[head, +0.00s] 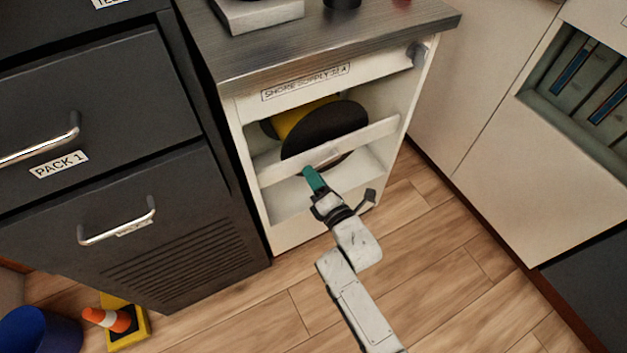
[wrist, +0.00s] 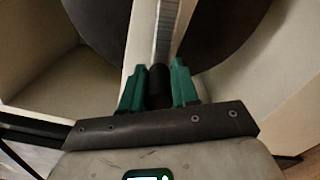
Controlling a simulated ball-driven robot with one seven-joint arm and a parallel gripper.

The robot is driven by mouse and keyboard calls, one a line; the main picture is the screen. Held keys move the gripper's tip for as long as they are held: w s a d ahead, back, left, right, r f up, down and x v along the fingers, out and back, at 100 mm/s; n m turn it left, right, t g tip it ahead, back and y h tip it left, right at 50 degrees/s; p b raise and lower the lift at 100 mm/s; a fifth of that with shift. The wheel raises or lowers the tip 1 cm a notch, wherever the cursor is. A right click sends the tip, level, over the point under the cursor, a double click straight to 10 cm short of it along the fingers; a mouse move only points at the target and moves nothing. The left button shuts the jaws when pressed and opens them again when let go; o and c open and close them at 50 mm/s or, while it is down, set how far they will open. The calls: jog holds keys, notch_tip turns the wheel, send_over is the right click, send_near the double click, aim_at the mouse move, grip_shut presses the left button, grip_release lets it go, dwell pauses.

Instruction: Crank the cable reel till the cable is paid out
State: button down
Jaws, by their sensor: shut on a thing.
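The cable reel sits inside an open white cabinet. Its dark round flange (head: 325,128) faces out, with a yellow part (head: 296,120) behind it to the left. The flange fills the top of the wrist view (wrist: 230,35). My gripper (head: 312,180), with green fingers, is low in front of the reel at the cabinet opening. In the wrist view its fingers (wrist: 158,88) are closed on a short black handle (wrist: 159,82), which I take as the crank grip. A grey strip (wrist: 166,30) runs upward from the handle. The cable's free end is not clear.
A white rail (head: 360,138) crosses the cabinet opening in front of the reel. A dark drawer unit (head: 190,190) with metal handles stands close on the left. Wooden floor (head: 440,270) is clear at right.

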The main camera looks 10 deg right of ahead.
jog(key=f+n+b, duration=0.1)
jog(key=n+b, duration=0.1)
jog(key=d+f+n+b, duration=0.1)
jog(key=n+b, duration=0.1)
jog(key=b, duration=0.1)
jog(key=f+n+b, duration=0.1)
jog(key=n+b, duration=0.1)
jog(key=shift+w+d+f, duration=0.2)
jog(key=shift+w+d, duration=0.1)
jog(key=shift+d, duration=0.05)
jog(key=c, duration=1.2)
grip_release()
jog(key=shift+r, duration=0.1)
jog(key=shift+o, duration=1.3)
jog(key=shift+s+f, duration=0.15)
jog(key=shift+f, duration=0.05)
jog(key=v, duration=1)
jog(key=shift+s, duration=0.3)
jog(key=shift+r, duration=0.1)
